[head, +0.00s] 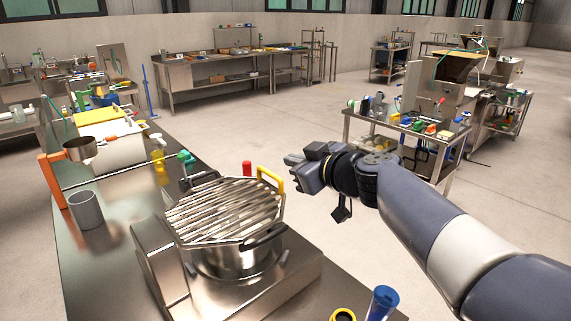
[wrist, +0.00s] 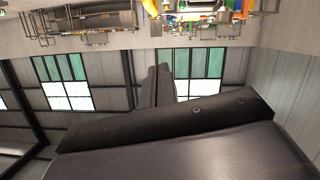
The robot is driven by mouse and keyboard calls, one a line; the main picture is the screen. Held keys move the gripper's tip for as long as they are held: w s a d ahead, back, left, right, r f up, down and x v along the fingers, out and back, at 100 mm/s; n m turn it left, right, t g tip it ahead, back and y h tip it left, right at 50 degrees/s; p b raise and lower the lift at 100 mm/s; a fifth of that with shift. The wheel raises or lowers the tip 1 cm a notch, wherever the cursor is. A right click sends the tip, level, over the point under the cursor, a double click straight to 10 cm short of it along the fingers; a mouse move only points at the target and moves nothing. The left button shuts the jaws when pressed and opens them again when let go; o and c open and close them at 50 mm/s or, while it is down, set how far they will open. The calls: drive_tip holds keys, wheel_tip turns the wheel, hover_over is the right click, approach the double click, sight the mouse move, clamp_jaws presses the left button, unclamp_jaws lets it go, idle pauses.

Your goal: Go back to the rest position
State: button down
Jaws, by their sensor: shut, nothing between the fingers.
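My gripper (head: 292,159) is in the air to the right of the dough machine, with its fingers pointing left in the head view. It is shut and holds nothing. In the wrist view the closed fingers (wrist: 161,85) stand together in the middle, in front of an upside-down view of the hall. The dough machine with its round metal bar grille (head: 225,210) stands on the steel table below and left of my gripper. The gripper is apart from it.
A yellow handle (head: 270,179) and a red knob (head: 247,168) rise at the grille's far edge. A grey cup (head: 86,210) stands left on the steel table (head: 95,265). A blue cup (head: 382,303) is at the front. A cluttered cart (head: 400,128) stands behind my arm. Open floor lies between.

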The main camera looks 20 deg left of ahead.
drive_tip(key=shift+s+d, duration=0.2)
drive_tip(key=shift+w+a, duration=0.1)
drive_tip(key=p, duration=0.4)
hover_over(275, 176)
drive_tip(key=s, duration=0.1)
wheel_tip(275, 176, down, 2)
drive_tip(key=f, duration=0.1)
drive_tip(key=f+b, duration=0.1)
drive_tip(key=a+f, duration=0.1)
drive_tip(key=shift+w+f+b, duration=0.15)
drive_tip(key=shift+w+b, duration=0.1)
drive_tip(key=shift+b, duration=0.05)
drive_tip(key=shift+w+d+f, duration=0.25)
drive_tip(key=shift+d, duration=0.2)
drive_tip(key=shift+s+a+p, duration=0.15)
drive_tip(key=shift+a+p, duration=0.1)
drive_tip(key=shift+p, duration=0.25)
drive_tip(key=shift+d, duration=0.1)
